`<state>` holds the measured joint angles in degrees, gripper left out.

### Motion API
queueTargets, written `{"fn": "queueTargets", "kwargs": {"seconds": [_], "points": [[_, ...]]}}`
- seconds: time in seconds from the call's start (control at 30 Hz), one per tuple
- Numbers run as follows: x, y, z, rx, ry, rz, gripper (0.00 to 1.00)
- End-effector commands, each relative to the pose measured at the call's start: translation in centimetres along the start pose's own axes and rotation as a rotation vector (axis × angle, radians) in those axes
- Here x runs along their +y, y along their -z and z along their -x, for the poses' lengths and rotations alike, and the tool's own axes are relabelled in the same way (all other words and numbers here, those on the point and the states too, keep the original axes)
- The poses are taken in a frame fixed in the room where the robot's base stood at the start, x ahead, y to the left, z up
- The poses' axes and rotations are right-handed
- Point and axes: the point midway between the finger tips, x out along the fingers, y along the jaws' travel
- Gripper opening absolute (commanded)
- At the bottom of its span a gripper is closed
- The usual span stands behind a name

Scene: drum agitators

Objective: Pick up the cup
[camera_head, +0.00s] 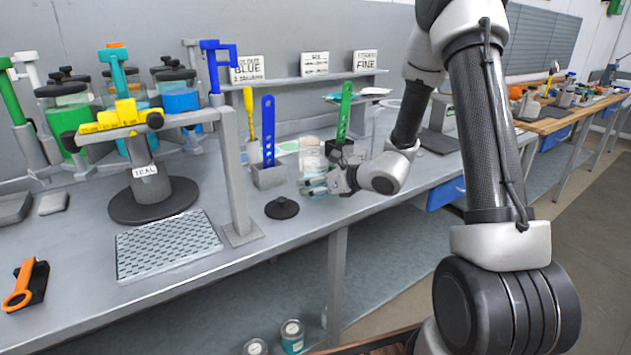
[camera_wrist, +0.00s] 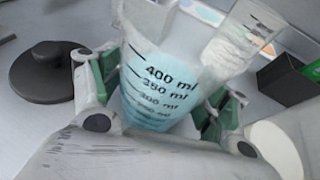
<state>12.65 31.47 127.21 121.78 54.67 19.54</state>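The cup (camera_wrist: 158,85) is a clear measuring cup with black millilitre marks and pale blue contents. In the wrist view it stands between the two green-padded fingers of my gripper (camera_wrist: 160,100). The pads lie close along both its sides; I cannot tell whether they press on it. In the head view my gripper (camera_head: 322,183) is low over the bench, and its fingers hide much of the cup. The lower part of the cup is hidden by my gripper in the wrist view.
A clear jar with white contents (camera_head: 312,155) stands just behind the cup. A black knobbed lid (camera_head: 282,208) lies to the left. A grey holder with a blue strip (camera_head: 268,135) and a black holder with a green strip (camera_head: 344,115) stand behind. The bench front is clear.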

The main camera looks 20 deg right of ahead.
Motion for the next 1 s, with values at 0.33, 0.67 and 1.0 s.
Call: {"fn": "queueTargets", "kwargs": {"seconds": [0.33, 0.67, 1.0], "points": [[0.0, 0.0, 0.0, 0.0, 0.0, 0.0, 0.33], [0.0, -0.6, 0.3, -0.001, 0.0, 0.001, 0.33], [0.0, -3.6, 1.4, -0.003, 0.0, 0.004, 0.33]]}}
